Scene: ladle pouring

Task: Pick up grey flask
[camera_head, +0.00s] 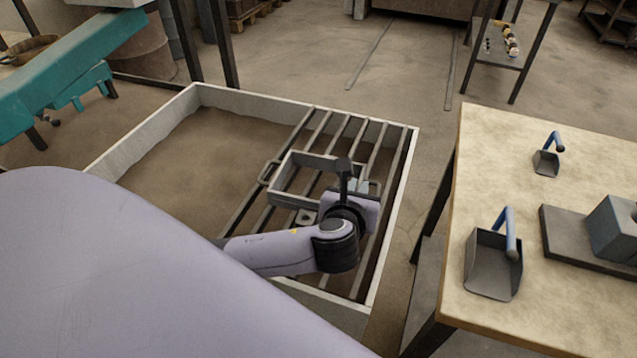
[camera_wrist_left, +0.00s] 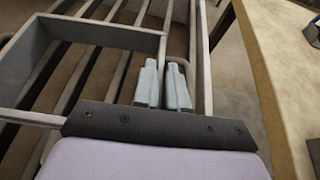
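The grey flask (camera_head: 290,198) is an open rectangular frame with a loop handle at each end. It lies on the rails over a sand bin. In the left wrist view the flask (camera_wrist_left: 105,33) fills the upper left. My left gripper (camera_head: 354,184) is at the flask's right end, by its right handle. In the left wrist view the two pale fingers of my left gripper (camera_wrist_left: 164,66) stand close together with a narrow gap, beside the end wall and the handle. Whether they hold anything is unclear. My right gripper is not in view.
The pale-rimmed sand bin (camera_head: 135,142) has several metal rails (camera_head: 390,160) across its right part. A workbench (camera_head: 590,120) at the right carries two blue-handled scoops (camera_head: 492,265) and a grey block (camera_head: 612,230). A large lilac part of mine covers the lower left.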

